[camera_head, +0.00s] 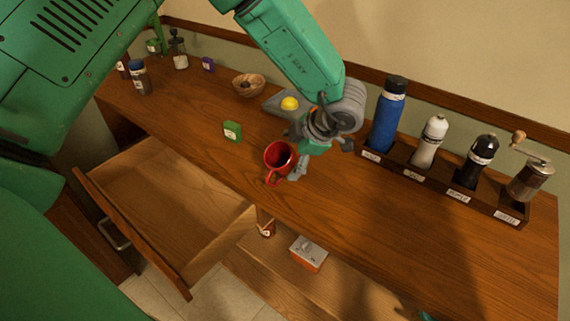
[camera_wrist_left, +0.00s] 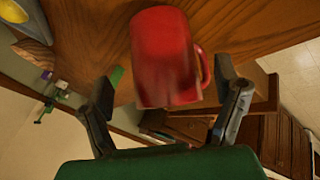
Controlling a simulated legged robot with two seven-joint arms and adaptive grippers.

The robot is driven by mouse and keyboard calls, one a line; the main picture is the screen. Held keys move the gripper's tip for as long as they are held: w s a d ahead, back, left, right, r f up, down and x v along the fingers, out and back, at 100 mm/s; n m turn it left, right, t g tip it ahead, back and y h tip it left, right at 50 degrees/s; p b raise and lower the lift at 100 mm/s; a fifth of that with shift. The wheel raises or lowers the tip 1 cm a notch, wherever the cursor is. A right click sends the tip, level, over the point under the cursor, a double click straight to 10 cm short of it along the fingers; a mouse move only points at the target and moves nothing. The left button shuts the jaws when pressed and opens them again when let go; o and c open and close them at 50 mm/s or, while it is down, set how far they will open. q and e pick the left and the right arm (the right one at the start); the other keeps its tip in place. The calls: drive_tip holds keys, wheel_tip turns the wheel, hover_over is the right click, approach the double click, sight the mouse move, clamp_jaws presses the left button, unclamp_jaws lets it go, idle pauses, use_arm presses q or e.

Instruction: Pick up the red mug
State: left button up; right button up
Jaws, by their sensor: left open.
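The red mug (camera_head: 279,158) stands upright near the front edge of the wooden counter, its handle toward the front left. My left gripper (camera_head: 302,153) is open, reaching down from above right, with its fingers close beside the mug's right side. In the left wrist view the mug (camera_wrist_left: 168,58) appears large, between and beyond the two spread fingers of the left gripper (camera_wrist_left: 165,85), its handle toward the right finger. I cannot tell whether a finger touches it.
A green box (camera_head: 232,132) stands left of the mug. A grey tray (camera_head: 272,104) with a yellow ball (camera_head: 289,103) and a wooden bowl (camera_head: 249,86) are behind. A rack (camera_head: 412,176) with a blue bottle (camera_head: 387,115) and mills stands right. An open drawer (camera_head: 165,205) juts out front left.

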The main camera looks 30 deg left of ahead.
sight(279, 156)
use_arm(q)
drive_tip(key=shift+a+f, duration=0.15)
drive_tip(key=shift+f, duration=0.45)
drive_tip(key=x, duration=0.3)
drive_tip(key=shift+w+f, duration=0.3)
drive_tip(key=shift+f, duration=0.15)
drive_tip(key=shift+s+r, duration=0.1)
drive_tip(key=shift+c, duration=0.8)
drive_tip(key=c, duration=1.3)
